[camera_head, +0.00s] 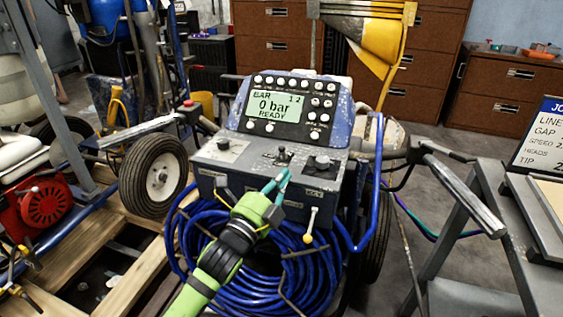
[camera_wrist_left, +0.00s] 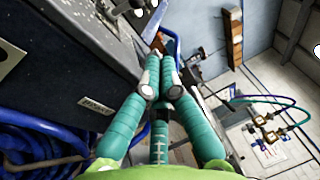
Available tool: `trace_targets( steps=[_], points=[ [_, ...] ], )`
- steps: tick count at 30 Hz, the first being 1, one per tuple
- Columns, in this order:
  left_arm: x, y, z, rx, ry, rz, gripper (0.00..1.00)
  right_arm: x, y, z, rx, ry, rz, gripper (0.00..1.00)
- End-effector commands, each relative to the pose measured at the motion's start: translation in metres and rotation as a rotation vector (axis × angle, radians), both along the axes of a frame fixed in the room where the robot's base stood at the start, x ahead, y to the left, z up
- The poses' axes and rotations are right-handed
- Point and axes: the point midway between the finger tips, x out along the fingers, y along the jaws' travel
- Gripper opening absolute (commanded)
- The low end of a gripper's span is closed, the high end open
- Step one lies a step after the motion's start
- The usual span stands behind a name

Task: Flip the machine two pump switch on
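A line striper machine (camera_head: 345,128) stands mid-view with a lit display (camera_head: 274,106) reading "0 bar READY" and "1 2". Its lower panel carries a small dark switch lever (camera_head: 282,154), a round knob (camera_head: 322,161) and a small plate with a control (camera_head: 223,145). I cannot tell which is the pump switch, or its position. My left gripper (camera_head: 280,178) has teal fingers together, in front of the panel edge just below the dark lever; contact is unclear. In the left wrist view, the fingertips (camera_wrist_left: 160,86) meet beside the dark machine box (camera_wrist_left: 60,75). My right gripper is out of view.
A coiled blue hose (camera_head: 310,275) hangs below the panel, beside a yellow-tipped lever (camera_head: 308,238). Grey handlebars (camera_head: 465,195) reach out right. A wheeled machine with a red engine (camera_head: 45,202) stands left. Brown cabinets (camera_head: 275,55) line the back.

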Motion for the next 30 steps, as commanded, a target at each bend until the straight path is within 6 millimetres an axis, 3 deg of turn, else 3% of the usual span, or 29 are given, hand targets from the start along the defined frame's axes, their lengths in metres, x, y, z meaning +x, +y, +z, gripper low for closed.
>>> trace_targets(
  steps=[3, 10, 30],
  points=[
    [0.021, -0.013, 0.005, 0.0, -0.001, -0.001, 0.0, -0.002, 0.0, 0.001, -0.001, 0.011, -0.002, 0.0],
    [0.049, -0.002, 0.009, 0.004, -0.001, 0.0, 0.0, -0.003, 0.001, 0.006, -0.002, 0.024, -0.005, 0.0],
    [0.056, 0.0, 0.013, 0.004, 0.009, -0.001, 0.0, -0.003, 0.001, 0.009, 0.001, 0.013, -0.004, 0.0]
  ],
)
